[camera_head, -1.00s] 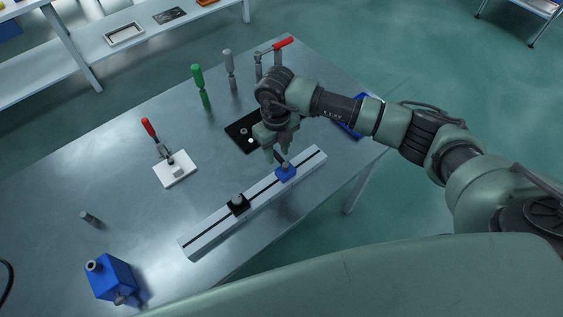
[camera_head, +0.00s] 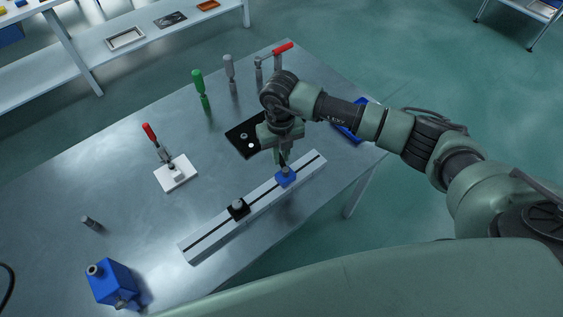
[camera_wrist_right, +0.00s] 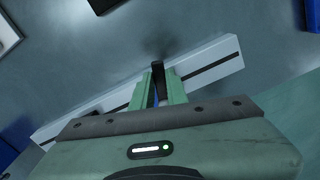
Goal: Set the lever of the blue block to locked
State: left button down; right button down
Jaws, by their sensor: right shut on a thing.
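The blue block (camera_head: 285,178) sits on the pale rail (camera_head: 212,236) toward its right end, over the dark slot. My right gripper (camera_head: 283,162) reaches down from above and is shut on the blue block's lever. In the right wrist view the fingers (camera_wrist_right: 159,92) close around the dark lever (camera_wrist_right: 157,71), whose end shows beyond them. A sliver of blue shows between the fingers; the rest of the block is hidden there. I cannot read any locked mark. My left gripper is not in view.
A black block (camera_head: 238,208) sits on the same rail, to the left. A black plate (camera_head: 241,140) lies behind the gripper. A white base with a red-handled clamp (camera_head: 176,173) and a blue box (camera_head: 113,283) stand at left.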

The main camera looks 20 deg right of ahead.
dwell(0.3)
jog(key=shift+d+r+m+p, duration=0.1)
jog(key=shift+d+m+p, duration=0.25)
jog(key=shift+m, duration=0.65)
jog(key=shift+s+d+m, duration=0.1)
jog(key=shift+d+m, duration=0.15)
jog(key=shift+m, duration=0.65)
jog(key=shift+s+d+m+p, duration=0.1)
jog(key=shift+d+m+p, duration=0.15)
jog(key=shift+m+p, duration=0.4)
jog(key=shift+s+d+m, duration=0.15)
jog(key=shift+d+m, duration=0.1)
jog(key=shift+m, duration=0.8)
